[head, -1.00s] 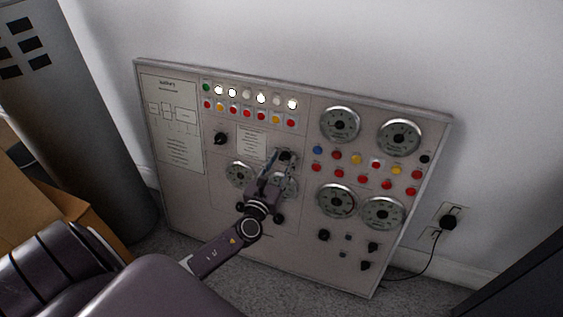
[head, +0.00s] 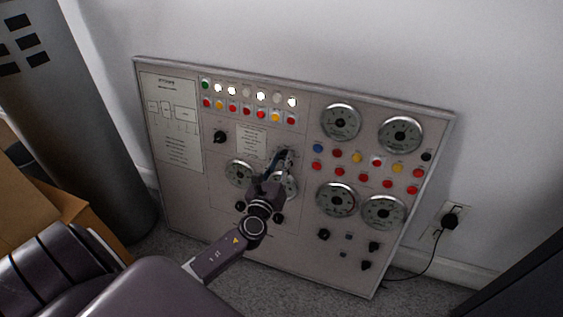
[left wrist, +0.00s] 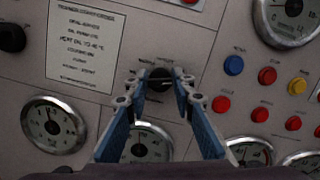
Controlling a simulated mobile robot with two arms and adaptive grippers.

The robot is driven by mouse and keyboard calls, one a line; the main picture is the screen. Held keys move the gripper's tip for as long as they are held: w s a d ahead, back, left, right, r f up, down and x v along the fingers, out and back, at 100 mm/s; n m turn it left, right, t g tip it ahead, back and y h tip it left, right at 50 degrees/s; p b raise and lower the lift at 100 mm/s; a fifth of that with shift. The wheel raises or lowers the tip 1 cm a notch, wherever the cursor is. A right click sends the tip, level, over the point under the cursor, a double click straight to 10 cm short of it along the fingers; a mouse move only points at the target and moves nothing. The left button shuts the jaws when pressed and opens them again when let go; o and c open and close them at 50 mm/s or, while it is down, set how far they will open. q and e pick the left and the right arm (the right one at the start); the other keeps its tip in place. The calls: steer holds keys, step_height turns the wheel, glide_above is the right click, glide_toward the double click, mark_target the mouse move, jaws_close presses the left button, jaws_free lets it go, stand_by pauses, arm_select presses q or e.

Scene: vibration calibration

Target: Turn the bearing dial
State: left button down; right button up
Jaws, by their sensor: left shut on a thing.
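A grey control panel (head: 190,205) leans against the wall and carries several knobs, lamps and gauges. My left gripper (head: 281,160) is at the middle of the panel, over the lower gauges. In the left wrist view its two blue fingers (left wrist: 161,76) stand on either side of a black dial (left wrist: 158,84) and are shut on it. In the head view the fingers mostly hide this dial. I cannot read its label, so I cannot tell by name whether it is the bearing dial. My right gripper is not in view.
Another black knob (head: 220,137) sits to the left, beside a printed notice (head: 251,142). Large gauges (head: 340,122) and coloured buttons (head: 357,157) fill the right side. A plugged socket (head: 450,220) is at the right, and a cardboard box (head: 75,208) at the left.

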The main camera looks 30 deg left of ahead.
arm_select(q)
steer(key=n, duration=0.2)
steer(key=shift+n+y, duration=0.3)
steer(key=shift+n, duration=0.1)
steer(key=shift+n+g, duration=0.4)
steer(key=shift+n, duration=1)
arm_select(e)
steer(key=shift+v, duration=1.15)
arm_select(q)
steer(key=shift+n+y, duration=0.3)
steer(key=shift+y, duration=0.1)
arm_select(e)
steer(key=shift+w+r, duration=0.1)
arm_select(q)
steer(key=c, duration=1.7)
jaws_free()
steer(key=shift+o, duration=0.2)
steer(key=shift+s, duration=0.15)
steer(key=v, duration=1.1)
steer(key=shift+s, duration=0.35)
